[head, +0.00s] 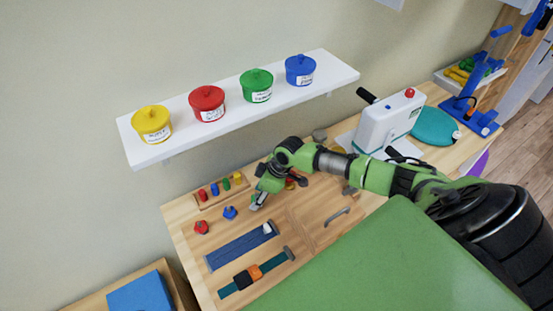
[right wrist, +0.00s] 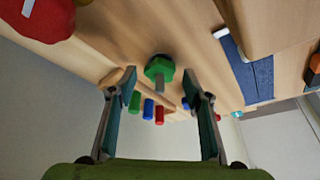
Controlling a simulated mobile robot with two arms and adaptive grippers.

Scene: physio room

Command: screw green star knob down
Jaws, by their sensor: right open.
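The green star knob (right wrist: 159,69) shows in the right wrist view, on the wooden board just beyond and between the fingertips of my right gripper (right wrist: 161,84). The fingers are open, one to each side of the knob, and hold nothing. I cannot tell whether they touch it. In the head view my right gripper (head: 259,199) is low over the board, and the green knob is hidden behind it or my arm. My left gripper is not in view.
A red knob (head: 201,227) and a blue knob (head: 230,212) sit left of the gripper. A peg rack (head: 222,191) with coloured pegs stands behind them. Blue strap (head: 240,246) lies in front. A white shelf (head: 232,117) with lidded pots hangs above. A green padded surface (head: 390,270) is nearer.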

